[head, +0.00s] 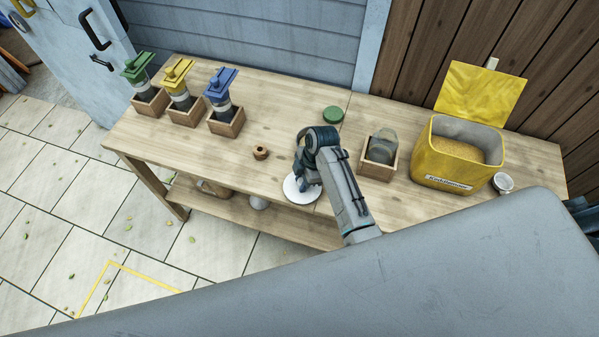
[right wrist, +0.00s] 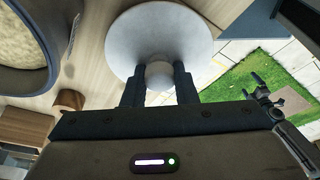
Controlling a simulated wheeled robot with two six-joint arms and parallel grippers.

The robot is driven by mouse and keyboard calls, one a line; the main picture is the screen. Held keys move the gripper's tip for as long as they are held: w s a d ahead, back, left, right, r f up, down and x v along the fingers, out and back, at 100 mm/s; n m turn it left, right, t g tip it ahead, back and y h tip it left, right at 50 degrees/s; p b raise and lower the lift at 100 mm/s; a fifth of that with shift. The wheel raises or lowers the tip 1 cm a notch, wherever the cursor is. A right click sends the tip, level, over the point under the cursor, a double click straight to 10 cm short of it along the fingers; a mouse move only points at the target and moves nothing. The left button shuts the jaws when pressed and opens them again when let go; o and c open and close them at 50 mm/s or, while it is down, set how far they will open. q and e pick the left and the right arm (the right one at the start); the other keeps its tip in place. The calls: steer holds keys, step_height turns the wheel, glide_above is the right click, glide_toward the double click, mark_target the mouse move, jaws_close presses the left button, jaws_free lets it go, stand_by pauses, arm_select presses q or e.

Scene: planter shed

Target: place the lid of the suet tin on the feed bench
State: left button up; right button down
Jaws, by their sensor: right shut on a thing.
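My right gripper (head: 303,186) is over the feed bench (head: 225,165), near its front edge. It also shows in the right wrist view (right wrist: 160,85), shut on the pale round knob (right wrist: 159,73) of a white disc-shaped lid (right wrist: 160,35). The lid shows in the head view as a white disc (head: 291,190), partly covered by the gripper. I cannot tell whether the lid touches the bench. A round, dark-rimmed container with pale grainy contents (right wrist: 15,40), possibly the suet tin, is at the upper left of the right wrist view.
Three lidded feeders in wooden boxes (head: 184,112) stand at the left. Bare bench lies between the feeders and ring.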

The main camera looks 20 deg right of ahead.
steer(key=shift+w+a+f, duration=0.3)
steer(key=shift+w+f, duration=0.3)
steer(key=shift+f, duration=0.25)
steer(key=c, duration=1.4)
jaws_free()
steer(key=shift+d, duration=0.1)
steer(key=shift+o, duration=1.3)
steer(key=shift+s+d+r, duration=0.1)
steer(key=shift+s, duration=0.15)
steer(key=shift+s+r, duration=0.15)
steer(key=shift+s, duration=0.05)
steer(key=shift+w+r, duration=0.1)
steer(key=shift+w, duration=0.05)
steer(key=shift+w+d+r, duration=0.1)
steer(key=shift+w+r, duration=0.05)
steer(key=shift+r, duration=0.2)
arm_select(q)
steer(key=w+f+b, duration=0.2)
steer(key=f+b, duration=0.1)
steer(key=shift+w+a, duration=0.2)
steer(key=shift+a, duration=0.1)
arm_select(e)
steer(key=v, duration=1.1)
